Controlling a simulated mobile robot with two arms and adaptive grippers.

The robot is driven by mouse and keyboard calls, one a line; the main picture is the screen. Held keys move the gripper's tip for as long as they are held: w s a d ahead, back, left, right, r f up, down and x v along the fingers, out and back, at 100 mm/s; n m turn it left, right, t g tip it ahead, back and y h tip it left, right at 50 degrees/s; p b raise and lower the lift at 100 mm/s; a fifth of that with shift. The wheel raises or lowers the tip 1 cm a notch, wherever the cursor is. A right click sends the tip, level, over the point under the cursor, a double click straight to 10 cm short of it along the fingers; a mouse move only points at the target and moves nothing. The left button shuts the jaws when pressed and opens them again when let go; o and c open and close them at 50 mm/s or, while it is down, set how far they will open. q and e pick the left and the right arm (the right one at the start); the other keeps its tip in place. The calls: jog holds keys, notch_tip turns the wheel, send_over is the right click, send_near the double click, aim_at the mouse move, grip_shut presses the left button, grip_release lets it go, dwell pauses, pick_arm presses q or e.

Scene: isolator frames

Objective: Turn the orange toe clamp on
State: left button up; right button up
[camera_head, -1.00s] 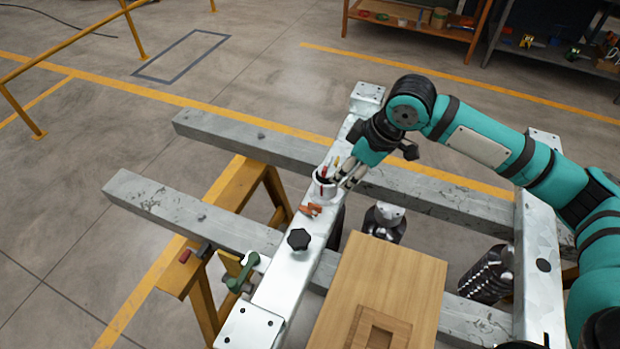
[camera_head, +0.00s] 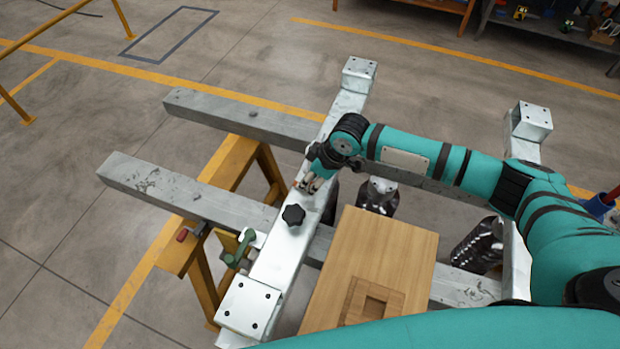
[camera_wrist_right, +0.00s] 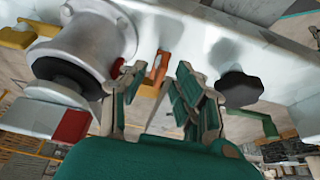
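The orange toe clamp (camera_wrist_right: 157,72) shows in the right wrist view on the pale metal beam. It lies just past and between the fingertips of my right gripper (camera_wrist_right: 150,88). The two fingers stand apart, and I see no contact with the clamp. In the head view my right gripper (camera_head: 310,183) is low over the beam, and its fingers and wrist hide nearly all of the clamp. A green toe clamp (camera_head: 241,248) sits nearer on the same beam, and it also shows in the right wrist view (camera_wrist_right: 262,122). My left gripper is not in view.
A black star knob (camera_head: 293,215) stands on the beam (camera_head: 275,255) between gripper and green clamp. A white round fitting (camera_wrist_right: 95,38) is close beside my left-hand finger in the wrist view. A wooden board (camera_head: 385,250) lies right of the beam. Yellow trestles (camera_head: 225,190) stand left.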

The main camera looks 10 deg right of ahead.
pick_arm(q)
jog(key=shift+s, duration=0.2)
pick_arm(e)
jog(key=shift+a+f, duration=0.15)
jog(key=shift+f, duration=0.2)
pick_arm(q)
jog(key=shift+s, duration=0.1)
pick_arm(e)
jog(key=shift+c, duration=0.4)
grip_shut()
